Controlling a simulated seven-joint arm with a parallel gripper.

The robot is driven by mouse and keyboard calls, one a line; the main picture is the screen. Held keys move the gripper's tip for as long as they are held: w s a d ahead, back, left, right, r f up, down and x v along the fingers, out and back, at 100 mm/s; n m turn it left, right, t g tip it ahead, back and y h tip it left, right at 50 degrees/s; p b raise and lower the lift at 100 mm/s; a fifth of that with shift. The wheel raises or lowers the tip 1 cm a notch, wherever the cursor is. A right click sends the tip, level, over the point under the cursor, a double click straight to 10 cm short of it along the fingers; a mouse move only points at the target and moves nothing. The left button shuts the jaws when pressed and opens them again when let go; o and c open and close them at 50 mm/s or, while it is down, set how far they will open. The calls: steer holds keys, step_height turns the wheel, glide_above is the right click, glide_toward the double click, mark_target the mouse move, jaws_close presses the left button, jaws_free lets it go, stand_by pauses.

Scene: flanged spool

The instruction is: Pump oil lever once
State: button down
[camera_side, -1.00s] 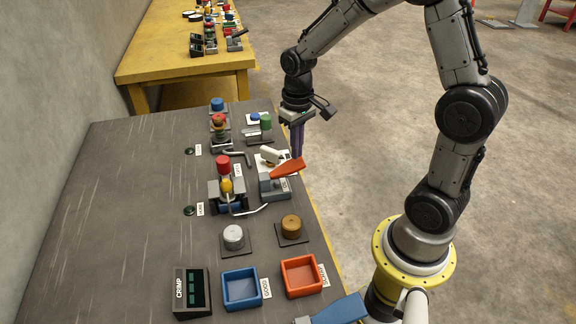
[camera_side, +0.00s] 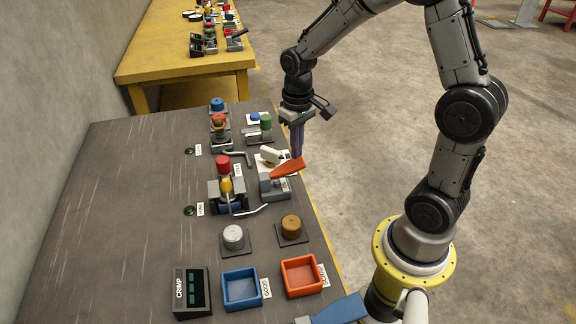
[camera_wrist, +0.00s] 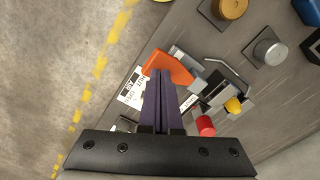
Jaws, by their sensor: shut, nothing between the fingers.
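The orange lever (camera_side: 288,168) sticks up at a slant from a grey base (camera_side: 274,188) near the table's right edge. It also shows in the wrist view (camera_wrist: 167,66), just beyond my fingertips. My gripper (camera_side: 299,155) points down with its purple fingers together and nothing between them. In the side view the fingertips are at the upper end of the orange lever; I cannot tell whether they touch it. In the wrist view the closed fingers (camera_wrist: 158,78) overlap the lever's near edge. Which lever is the oil lever is not readable on the labels.
Left of the lever stands a fixture with a red cap (camera_side: 222,163) and a yellow knob (camera_side: 226,185). A white-handled part (camera_side: 270,156) lies just behind the lever. Blue (camera_side: 241,289) and orange (camera_side: 302,275) trays sit in front. The table's left half is mostly clear.

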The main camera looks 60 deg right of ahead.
mark_target(296, 162)
stand_by(0.4)
steer(key=shift+f, duration=2.9)
steer(key=shift+r, duration=4.1)
steer(key=shift+a+r, duration=0.1)
step_height(296, 162, up, 7)
steer(key=s+a+n+t, duration=0.1)
steer(key=a+t, duration=0.1)
steer(key=a, duration=0.1)
steer(key=s+a+r+n+t, duration=0.1)
steer(key=s+a+r, duration=0.1)
steer(key=s, duration=0.5)
steer(key=s+a+r+n+t, duration=0.1)
steer(key=s+a+r+t, duration=0.1)
steer(key=s, duration=0.6)
steer(key=shift+s+a+r+t, duration=0.15)
steer(key=shift+s+r+t, duration=0.05)
steer(key=shift+r+t, duration=0.1)
